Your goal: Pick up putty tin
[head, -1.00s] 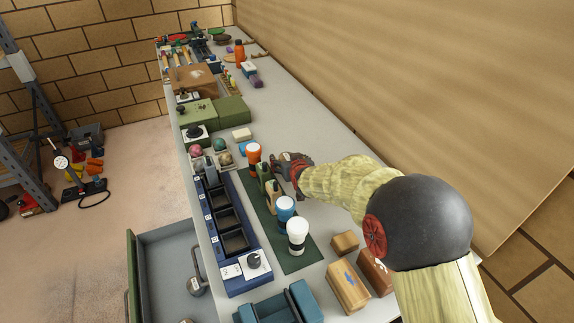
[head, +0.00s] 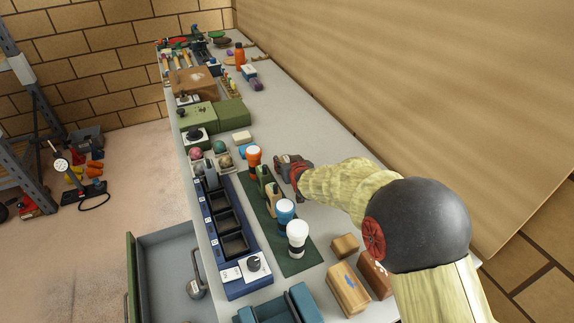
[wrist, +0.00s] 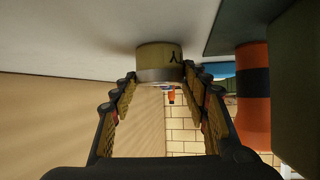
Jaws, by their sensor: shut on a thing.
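The putty tin (wrist: 160,60), a short round tin with a khaki side, a dark mark and a silvery rim, shows in the wrist view between the fingertips. My gripper (wrist: 160,82) is shut on it, one finger on each side. In the head view my gripper (head: 281,168) is low over the bench, just right of the dark green mat. The tin cannot be made out there, behind the gripper. The wrist view has the pale bench surface at its top, close to the tin; I cannot tell whether they touch.
An orange bottle (head: 253,157) stands on the green mat (head: 290,263) left of my gripper, with a blue-and-white one (head: 286,212) and a white one (head: 298,236) nearer. A blue tray (head: 236,272) lies left.

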